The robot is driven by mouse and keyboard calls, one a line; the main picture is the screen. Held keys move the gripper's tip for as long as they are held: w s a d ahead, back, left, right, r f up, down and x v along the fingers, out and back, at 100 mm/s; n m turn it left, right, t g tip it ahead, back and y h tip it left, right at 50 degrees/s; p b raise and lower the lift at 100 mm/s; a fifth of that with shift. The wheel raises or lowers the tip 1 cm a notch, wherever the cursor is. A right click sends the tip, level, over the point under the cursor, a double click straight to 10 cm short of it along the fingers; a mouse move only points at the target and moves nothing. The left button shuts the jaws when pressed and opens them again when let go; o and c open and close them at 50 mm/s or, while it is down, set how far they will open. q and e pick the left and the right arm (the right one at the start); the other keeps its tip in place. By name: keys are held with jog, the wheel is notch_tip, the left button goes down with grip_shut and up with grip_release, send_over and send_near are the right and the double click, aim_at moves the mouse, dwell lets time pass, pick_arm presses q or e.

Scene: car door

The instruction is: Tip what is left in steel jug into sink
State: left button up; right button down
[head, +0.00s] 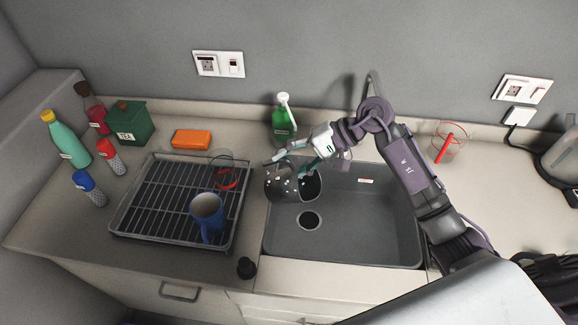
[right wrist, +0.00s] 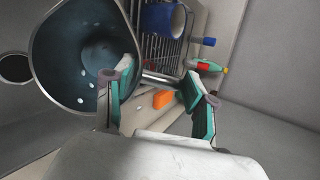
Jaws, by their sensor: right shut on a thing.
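The steel jug (head: 281,184) is dark grey and hangs over the left part of the sink (head: 372,215), near the sink's left wall and above the drain (head: 310,220). My right gripper (head: 292,158) is shut on it at its upper side. In the right wrist view the jug (right wrist: 85,50) shows its round mouth and dark inside, tilted, with several small white specks near the lower rim. The right gripper's fingers (right wrist: 155,80) stand on either side of a thin part, seemingly the handle. I cannot tell how much is inside. My left gripper is out of view.
A green bottle (head: 283,122) and the tap (head: 372,88) are behind. A black stopper (head: 246,268) lies in front.

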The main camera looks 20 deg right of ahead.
jog(key=shift+s+d+r+b, duration=0.15)
jog(key=shift+d+r+b, duration=0.1)
jog(key=shift+r+b, duration=0.5)
jog(key=shift+s+d+r+n+t+y+b, duration=0.1)
jog(key=shift+s+d+r+t+y+b, duration=0.2)
jog(key=shift+r+b, duration=0.4)
jog(key=shift+s+d+r+n+t+y+b, duration=0.1)
jog(key=shift+r+y+b, duration=0.25)
jog(key=shift+r+b, duration=0.3)
jog(key=shift+s+d+r+n+t+y+b, duration=0.1)
jog(key=shift+d+r+t+y+b, duration=0.2)
jog(key=shift+r+b, duration=0.4)
jog(key=b, duration=0.2)
jog(key=s+d+r+y+b, duration=0.1)
jog(key=b, duration=0.2)
jog(key=shift+r+n+t+y+b, duration=0.2)
jog(key=shift+n+t+y+b, duration=0.05)
jog(key=shift+n+t+b, duration=0.1)
